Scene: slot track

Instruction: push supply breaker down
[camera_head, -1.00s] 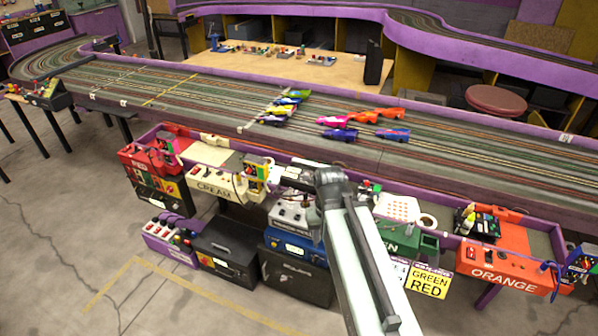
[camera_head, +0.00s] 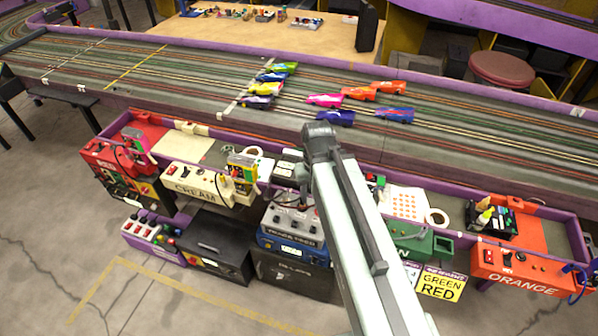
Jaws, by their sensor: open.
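A grey box with a blue base (camera_head: 292,228) stands below the purple-edged shelf, with several knobs or switches on top and lettering on its front. No label reading supply breaker is legible, so I cannot tell which switch it is. My arm reaches up from the bottom right to a grey joint in the middle. My gripper (camera_head: 302,190) shows only as a small dark part left of that joint, above the grey-and-blue box. It appears open and apart from the box; most of it is hidden by the arm.
The cream box (camera_head: 200,184) and red box (camera_head: 118,165) are to the left, and the orange box (camera_head: 515,268) to the right. A black case (camera_head: 215,248) and purple switch box (camera_head: 153,236) stand below. Toy cars sit on the slot track (camera_head: 200,85) behind. Floor at lower left is clear.

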